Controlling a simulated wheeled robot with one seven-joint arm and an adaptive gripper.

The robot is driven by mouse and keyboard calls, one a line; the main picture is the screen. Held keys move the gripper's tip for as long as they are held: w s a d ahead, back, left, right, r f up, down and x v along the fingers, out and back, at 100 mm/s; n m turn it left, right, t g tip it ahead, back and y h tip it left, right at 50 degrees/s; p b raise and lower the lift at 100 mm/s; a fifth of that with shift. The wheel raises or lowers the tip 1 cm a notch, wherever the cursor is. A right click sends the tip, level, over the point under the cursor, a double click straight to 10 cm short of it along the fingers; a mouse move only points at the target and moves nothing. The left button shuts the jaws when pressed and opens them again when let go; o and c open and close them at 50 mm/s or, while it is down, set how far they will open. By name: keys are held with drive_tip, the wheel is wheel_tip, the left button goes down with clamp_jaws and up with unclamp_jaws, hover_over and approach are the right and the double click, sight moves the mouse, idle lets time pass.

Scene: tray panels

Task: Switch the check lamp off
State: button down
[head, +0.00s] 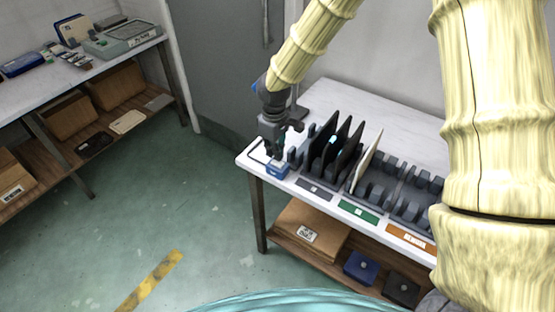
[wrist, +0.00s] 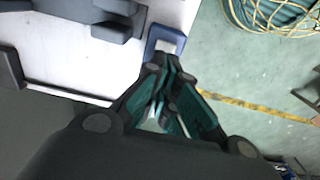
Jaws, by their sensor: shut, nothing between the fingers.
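A small blue box with a pale top (head: 277,170) sits at the front left corner of the white table. I cannot tell for sure whether it is the check lamp's switch, or whether any lamp is lit. It also shows in the wrist view as a blue frame with a pale plate (wrist: 166,44). My gripper (head: 275,151) points down just above and behind this box. In the wrist view my gripper (wrist: 168,74) has its fingers together with nothing between them. The fingertips are close to the box; whether they touch it is hidden.
Black panels (head: 334,146) and a pale panel (head: 367,158) stand upright in grey racks right of my gripper. A thin dark line runs on the table (head: 320,92) left of the blue box. Another workbench (head: 22,88) stands far left. The green floor between is clear.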

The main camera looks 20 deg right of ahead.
drive_tip(key=shift+r+p, duration=1.95)
drive_tip(key=shift+r, duration=0.55)
drive_tip(key=shift+f, duration=0.15)
drive_tip(key=s+a+f+m+g+y, duration=0.1)
drive_tip(key=s+a+f+m, duration=0.1)
drive_tip(key=s+f, duration=0.65)
drive_tip(key=s+a+f+m+y, duration=0.1)
drive_tip(key=s+a+f+m, duration=0.1)
drive_tip(key=s+f, duration=0.7)
drive_tip(key=s+d+f+m+h, duration=0.1)
drive_tip(key=s+d+f+m, duration=0.1)
drive_tip(key=s, duration=0.7)
drive_tip(key=s+d+f+m+t+h, duration=0.1)
drive_tip(key=s+d+f+m, duration=0.1)
drive_tip(key=s+d+f, duration=0.3)
drive_tip(key=s+f, duration=0.1)
drive_tip(key=s, duration=0.3)
drive_tip(key=shift+s+f, duration=0.4)
drive_tip(key=shift+d, duration=0.1)
